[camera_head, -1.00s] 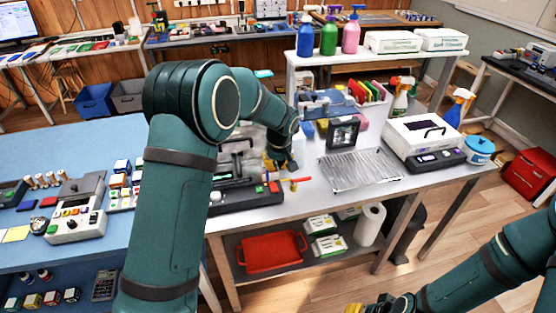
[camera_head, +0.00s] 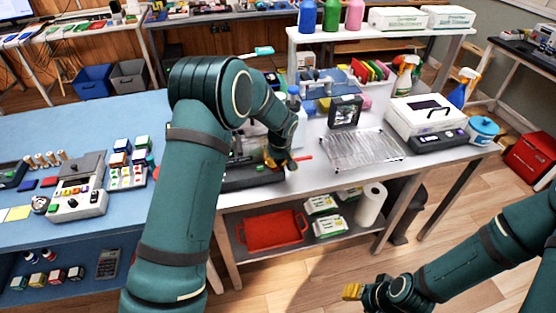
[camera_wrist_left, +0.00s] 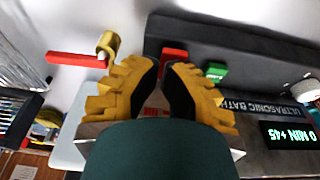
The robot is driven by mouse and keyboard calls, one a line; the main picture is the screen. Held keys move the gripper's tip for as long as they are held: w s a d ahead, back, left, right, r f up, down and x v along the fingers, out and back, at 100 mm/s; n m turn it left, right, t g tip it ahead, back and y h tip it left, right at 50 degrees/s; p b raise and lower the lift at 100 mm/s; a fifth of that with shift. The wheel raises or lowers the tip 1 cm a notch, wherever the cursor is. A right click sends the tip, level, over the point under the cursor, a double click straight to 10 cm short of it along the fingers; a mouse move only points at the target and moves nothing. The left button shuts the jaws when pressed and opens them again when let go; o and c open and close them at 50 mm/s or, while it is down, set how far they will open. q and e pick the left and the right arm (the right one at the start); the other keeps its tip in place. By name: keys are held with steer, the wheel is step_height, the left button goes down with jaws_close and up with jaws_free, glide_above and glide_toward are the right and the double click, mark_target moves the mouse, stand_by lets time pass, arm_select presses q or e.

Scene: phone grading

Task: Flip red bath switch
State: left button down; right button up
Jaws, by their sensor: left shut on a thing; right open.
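The ultrasonic bath (camera_head: 250,181) is a dark unit on the metal table in the head view; my left arm covers much of it. In the left wrist view its dark body (camera_wrist_left: 240,45) carries a label and a lit green display (camera_wrist_left: 288,135). The red switch (camera_wrist_left: 174,54) shows at my left fingertips, next to a green switch (camera_wrist_left: 215,72). My left gripper (camera_wrist_left: 164,80) has its yellow fingers nearly together, shut on the red switch, whose lower part they hide. In the head view the left gripper (camera_head: 281,163) is at the bath's right end. My right gripper (camera_head: 352,291) is open and empty, low over the floor.
A red lever (camera_wrist_left: 75,60) with a brass fitting (camera_wrist_left: 108,43) is beside the left fingers. A framed black device (camera_head: 345,112), a ribbed metal mat (camera_head: 362,147) and a white lidded machine (camera_head: 428,112) stand to the right. A red tray (camera_head: 270,230) is on the lower shelf.

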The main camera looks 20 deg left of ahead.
arm_select(q)
steer(key=shift+s+d+f+b, duration=0.1)
steer(key=shift+f+b, duration=0.4)
steer(key=shift+b, duration=0.05)
steer(key=shift+s+d+f+b, duration=0.1)
steer(key=shift+s+f+b, duration=0.1)
steer(key=shift+b, duration=0.3)
steer(key=shift+r, duration=0.15)
